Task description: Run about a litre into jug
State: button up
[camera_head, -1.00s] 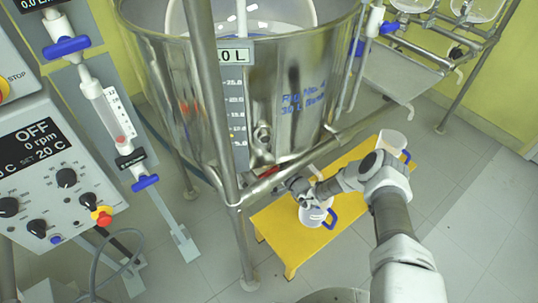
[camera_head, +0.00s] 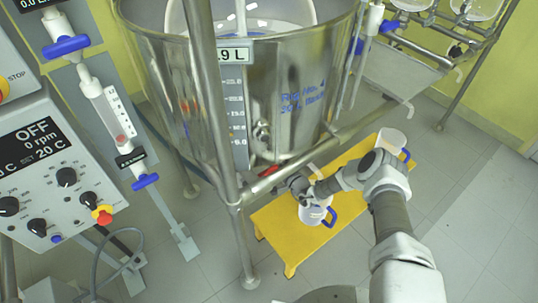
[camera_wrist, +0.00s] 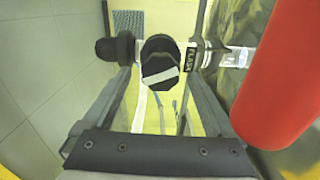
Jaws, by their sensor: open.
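A white jug (camera_head: 314,212) with a blue handle stands on the yellow bench below the steel vessel (camera_head: 295,95). Its contents are hard to make out. A red valve handle (camera_head: 268,171) shows at the vessel's lower edge. In the wrist view, a large red grip (camera_wrist: 285,75), seemingly that handle, lies to the right, outside the fingers. My gripper (camera_head: 297,184) is beside the valve, just above the jug. In the wrist view its fingers (camera_wrist: 155,95) are open, with a black fitting with a white stripe (camera_wrist: 160,62) beyond them. The vessel readout (camera_head: 233,54) ends in ".9 L"; a post hides its front.
A second jug (camera_head: 391,140) with a blue handle stands at the far end of the yellow bench (camera_head: 275,232). A metal post (camera_head: 215,110) stands before the vessel. A control panel (camera_head: 45,170) reading OFF is at the left. Floor at the right is clear.

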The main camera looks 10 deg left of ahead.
jog(key=shift+s, duration=0.1)
jog(key=p+v, duration=0.3)
jog(key=v, duration=1.4)
jog(key=shift+d, duration=0.15)
jog(key=shift+s, duration=0.15)
